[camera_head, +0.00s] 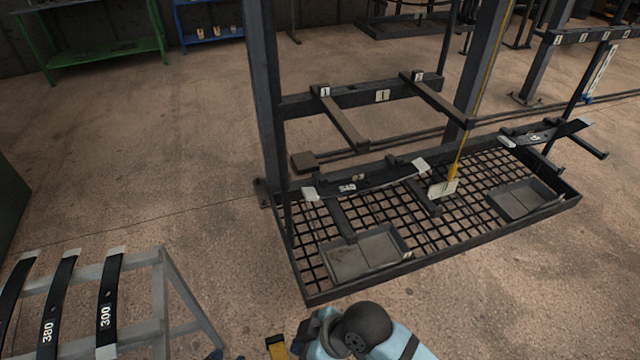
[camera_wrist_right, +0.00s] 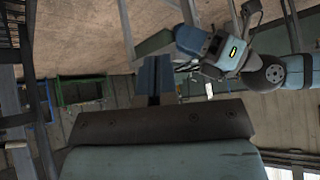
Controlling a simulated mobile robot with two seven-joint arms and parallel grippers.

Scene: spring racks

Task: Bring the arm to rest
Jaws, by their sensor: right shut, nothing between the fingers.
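My right gripper (camera_wrist_right: 153,78) shows in the right wrist view, its two blue fingers together with nothing between them. In the head view my right arm shows at the bottom middle as a light blue link with a dark round joint cap. Its fingertips cannot be made out there. The arm appears in front of the near edge of the rack's mesh base, and I cannot tell the gap between them.
A dark spring rack (camera_head: 350,98) stands on a mesh base with grey trays (camera_head: 362,254). A leaf spring (camera_head: 375,180) lies across its lower arms. A grey stand (camera_head: 165,290) with black springs (camera_head: 108,300) is at lower left. Open floor (camera_head: 170,150) lies between.

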